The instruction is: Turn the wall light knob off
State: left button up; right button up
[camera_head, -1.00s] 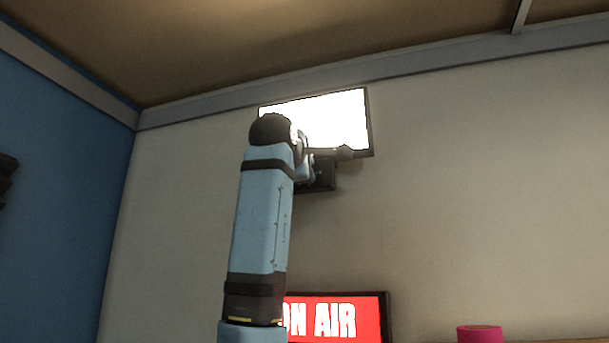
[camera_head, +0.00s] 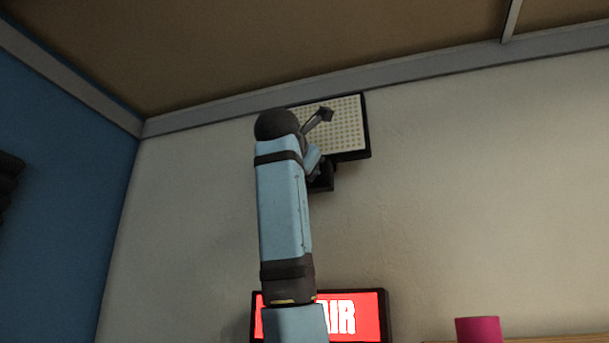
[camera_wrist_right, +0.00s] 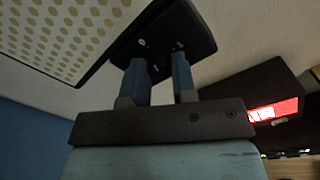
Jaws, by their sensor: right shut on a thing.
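The wall light (camera_head: 345,125) is a flat panel high on the wall, unlit now, with rows of small dots on its pale face. It also shows in the right wrist view (camera_wrist_right: 60,30). A black box (camera_head: 325,181) sits under the panel; in the right wrist view it is the dark block (camera_wrist_right: 185,30) at my fingertips. My right gripper (camera_wrist_right: 160,78) reaches up to this box, its two blue fingers a little apart and shut on the knob. The knob itself is mostly hidden between the fingers. In the head view my arm covers part of the panel. My left gripper is not in view.
A red lit ON AIR sign (camera_head: 368,315) is lower on the wall, partly behind my arm. A pink cylinder (camera_head: 479,330) stands at the lower right. The wall to the right of the light is bare.

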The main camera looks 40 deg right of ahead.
jog(key=shift+n+b, duration=0.65)
jog(key=shift+n, duration=1.25)
jog(key=o, duration=0.9)
jog(key=shift+s+a, duration=0.1)
